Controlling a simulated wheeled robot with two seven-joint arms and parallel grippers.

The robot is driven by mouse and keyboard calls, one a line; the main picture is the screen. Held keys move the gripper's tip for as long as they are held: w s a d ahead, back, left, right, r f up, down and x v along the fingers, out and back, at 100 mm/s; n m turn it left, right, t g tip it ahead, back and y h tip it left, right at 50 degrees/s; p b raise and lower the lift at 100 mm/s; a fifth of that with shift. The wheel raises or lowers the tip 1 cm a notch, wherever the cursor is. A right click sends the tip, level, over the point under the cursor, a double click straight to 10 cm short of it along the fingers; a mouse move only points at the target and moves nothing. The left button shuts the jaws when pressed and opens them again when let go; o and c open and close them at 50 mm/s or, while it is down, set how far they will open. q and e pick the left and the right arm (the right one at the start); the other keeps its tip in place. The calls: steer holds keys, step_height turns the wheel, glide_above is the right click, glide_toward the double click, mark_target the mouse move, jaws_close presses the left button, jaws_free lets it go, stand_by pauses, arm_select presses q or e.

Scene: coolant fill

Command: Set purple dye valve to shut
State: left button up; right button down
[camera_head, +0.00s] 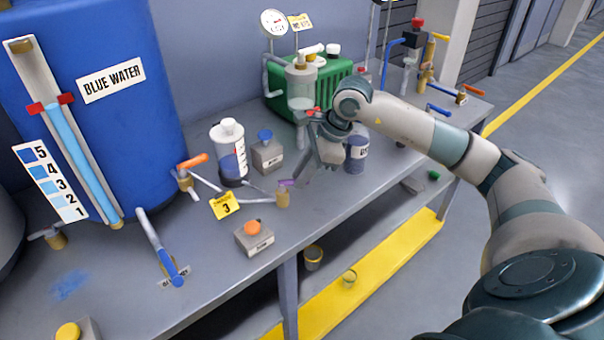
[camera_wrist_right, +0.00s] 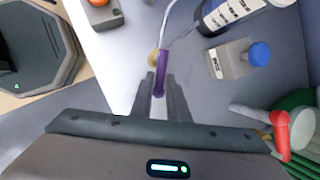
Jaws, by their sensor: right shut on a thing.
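The purple dye valve's handle (camera_head: 286,183) shows as a small purple lever by a brass fitting (camera_head: 282,198) near the front middle of the bench. In the right wrist view the purple handle (camera_wrist_right: 162,65) lies between the two dark fingers and points back towards the palm. My right gripper (camera_head: 299,176) reaches in from the right and is shut on this handle; its fingertips (camera_wrist_right: 160,82) lie on either side of it. In the head view the gripper hides part of the handle's end. My left gripper is not in view.
A white-lidded measuring bottle (camera_head: 229,155), a block with a blue knob (camera_head: 267,154) and a block with an orange knob (camera_head: 253,238) stand nearby. An orange-handled valve (camera_head: 192,162) is to the left. A green jerrycan (camera_head: 333,88) stands behind the gripper.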

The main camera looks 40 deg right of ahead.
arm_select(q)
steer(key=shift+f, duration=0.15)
arm_select(e)
steer(key=shift+w+d, duration=0.1)
steer(key=shift+f+n+b, duration=0.1)
steer(key=shift+n+b, duration=0.2)
steer(key=shift+b, duration=0.1)
steer(key=shift+w+d+n+g+y+b, duration=0.2)
steer(key=shift+w+n+g+y+b, duration=0.3)
steer(key=shift+n+b, duration=0.6)
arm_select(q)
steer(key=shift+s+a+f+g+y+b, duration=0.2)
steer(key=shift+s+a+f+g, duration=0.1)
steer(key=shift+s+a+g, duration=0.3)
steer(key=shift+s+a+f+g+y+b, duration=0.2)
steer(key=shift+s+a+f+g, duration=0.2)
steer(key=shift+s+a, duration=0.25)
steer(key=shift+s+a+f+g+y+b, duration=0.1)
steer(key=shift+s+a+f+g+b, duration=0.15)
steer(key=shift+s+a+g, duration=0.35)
arm_select(e)
steer(key=shift+w+d+n+g, duration=0.1)
steer(key=shift+w+n+g, duration=0.2)
steer(key=shift+n, duration=0.5)
steer(key=shift+w+n+g, duration=0.2)
steer(key=shift+w+n, duration=0.15)
steer(key=shift+n, duration=0.45)
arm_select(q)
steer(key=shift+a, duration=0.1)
